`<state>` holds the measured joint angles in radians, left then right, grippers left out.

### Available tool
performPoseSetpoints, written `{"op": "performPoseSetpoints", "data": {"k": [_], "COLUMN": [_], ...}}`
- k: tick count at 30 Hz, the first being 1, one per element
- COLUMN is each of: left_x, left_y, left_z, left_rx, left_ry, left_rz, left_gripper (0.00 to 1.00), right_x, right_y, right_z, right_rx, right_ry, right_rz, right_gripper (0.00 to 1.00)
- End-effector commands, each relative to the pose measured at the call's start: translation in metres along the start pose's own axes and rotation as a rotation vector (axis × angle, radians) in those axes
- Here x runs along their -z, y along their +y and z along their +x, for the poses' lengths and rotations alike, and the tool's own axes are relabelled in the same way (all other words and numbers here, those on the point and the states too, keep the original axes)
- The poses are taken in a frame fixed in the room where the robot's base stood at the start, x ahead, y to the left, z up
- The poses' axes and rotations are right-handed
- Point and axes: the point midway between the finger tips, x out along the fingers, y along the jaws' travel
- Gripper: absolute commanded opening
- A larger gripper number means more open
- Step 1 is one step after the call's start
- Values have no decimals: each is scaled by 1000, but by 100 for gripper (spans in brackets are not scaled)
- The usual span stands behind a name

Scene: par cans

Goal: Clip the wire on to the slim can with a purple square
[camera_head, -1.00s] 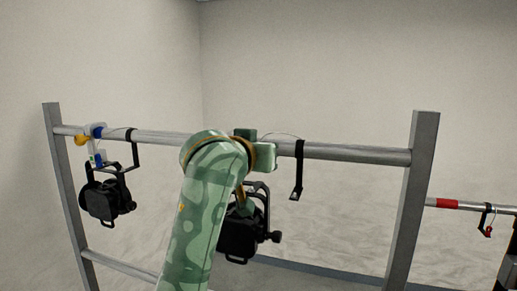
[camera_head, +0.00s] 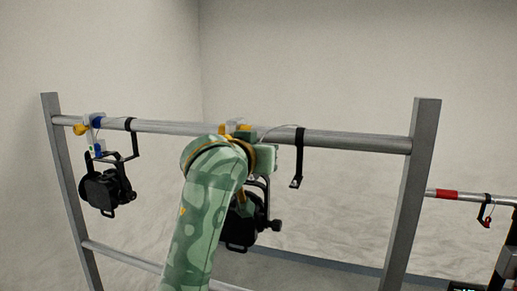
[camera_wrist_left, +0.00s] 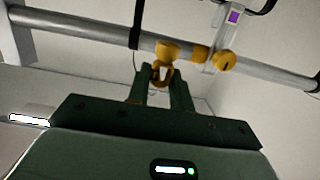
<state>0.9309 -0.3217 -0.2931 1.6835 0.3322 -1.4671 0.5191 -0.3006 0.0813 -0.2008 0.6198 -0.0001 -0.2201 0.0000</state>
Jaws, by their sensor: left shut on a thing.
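A white clamp with a purple square (camera_wrist_left: 233,17) hangs on the rail in the left wrist view, with a yellow knob (camera_wrist_left: 222,61) beside it. My left gripper (camera_wrist_left: 163,78) is shut on a yellow clip (camera_wrist_left: 160,72), just below the rail and left of that knob. In the head view, my left arm covers the gripper and part of the middle black can (camera_head: 242,222). Yellow parts (camera_head: 235,128) show above my wrist. My right gripper is not in view.
The grey rail (camera_head: 345,141) spans two upright posts, the right one (camera_head: 412,180) clear of my arm. Another black can (camera_head: 105,190) hangs at the left. A lower bar with a red band (camera_head: 447,194) carries a hanging red-tipped part at the right.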

Motion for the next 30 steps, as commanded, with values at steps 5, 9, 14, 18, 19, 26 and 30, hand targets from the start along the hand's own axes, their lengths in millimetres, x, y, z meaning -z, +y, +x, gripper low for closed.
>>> {"op": "performPoseSetpoints", "data": {"k": [5,9,14,18,19,26,30], "left_x": [-6,-10,-15,-19,-20,-26,-31], "left_y": [0,0,0,0,0,0,0], "left_z": [1,1,2,3,3,4,5], "left_rx": [0,1,1,1,1,0,0], "left_ry": [1,0,-1,0,0,0,0], "left_rz": [0,1,1,1,1,1,1], "left_gripper": [0,0,0,0,0,0,0], "right_x": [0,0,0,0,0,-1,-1], "right_y": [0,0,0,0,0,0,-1], "right_z": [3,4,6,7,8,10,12], "right_rx": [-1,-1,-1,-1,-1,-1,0], "right_ry": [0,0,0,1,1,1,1], "right_rz": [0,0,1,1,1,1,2], "right_gripper": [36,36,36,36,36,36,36]}}
